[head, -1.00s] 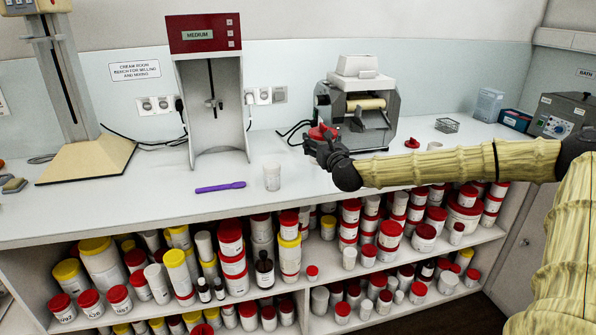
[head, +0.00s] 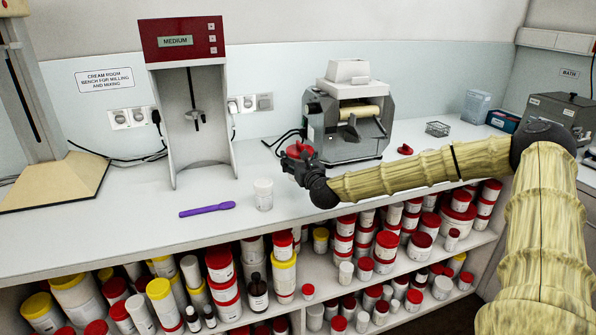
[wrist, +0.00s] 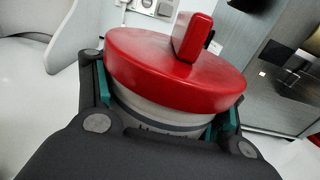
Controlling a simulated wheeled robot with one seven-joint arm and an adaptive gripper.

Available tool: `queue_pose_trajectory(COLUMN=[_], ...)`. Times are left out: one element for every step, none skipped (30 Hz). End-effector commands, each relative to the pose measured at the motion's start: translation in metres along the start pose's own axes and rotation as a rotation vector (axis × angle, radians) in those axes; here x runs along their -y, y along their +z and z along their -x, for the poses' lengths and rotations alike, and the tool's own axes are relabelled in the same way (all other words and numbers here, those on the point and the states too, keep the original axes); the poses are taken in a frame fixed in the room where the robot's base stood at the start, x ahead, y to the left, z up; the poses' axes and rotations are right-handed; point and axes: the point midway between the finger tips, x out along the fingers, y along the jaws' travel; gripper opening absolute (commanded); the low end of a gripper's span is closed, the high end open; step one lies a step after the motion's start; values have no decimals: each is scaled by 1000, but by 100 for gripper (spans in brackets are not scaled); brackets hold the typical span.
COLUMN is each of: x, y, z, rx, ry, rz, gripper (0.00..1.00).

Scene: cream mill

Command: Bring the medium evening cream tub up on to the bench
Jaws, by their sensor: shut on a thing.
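My gripper (head: 297,163) is over the bench (head: 330,190), just left of the roller mill, shut on a red-lidded tub (head: 297,149). In the wrist view the tub (wrist: 170,75) has a wide red lid, with a red block-shaped piece on or just behind its top, and a pale body between the fingers. Its label is mostly hidden, so I cannot tell its name or size. I cannot tell whether its base touches the bench. Many red- and yellow-lidded tubs stand on the shelves (head: 395,278) below; their labels are too small to read.
The roller mill (head: 350,115) is close behind my gripper.

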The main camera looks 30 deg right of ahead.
Motion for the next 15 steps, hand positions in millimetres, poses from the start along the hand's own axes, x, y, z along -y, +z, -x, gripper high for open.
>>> queue_pose_trajectory(x=[1, 1, 1, 2, 2, 2, 2, 2, 2, 2, 2, 2, 3, 3, 3], y=[-1, -2, -3, -5, -7, -11, -14, -17, -22, -26, -30, -34, -37, -40, -42], z=[0, 0, 0, 0, 0, 1, 1, 1, 1, 1, 1, 1, 1, 1, 1], rx=[1, 1, 1, 0, -1, -1, -1, -1, -1, -2, -2, -1, -1, -1, -1], ry=[-1, -1, -2, -2, -2, -2, -2, -1, -1, -2, -3, -3, -3, -3, -3], rz=[0, -1, -1, -1, -1, -1, 0, 1, 0, 0, 1, 1, 1, 1, 0], gripper=[34, 34, 34, 34, 34, 34, 34, 34, 34, 34, 34, 34, 34, 34, 34])
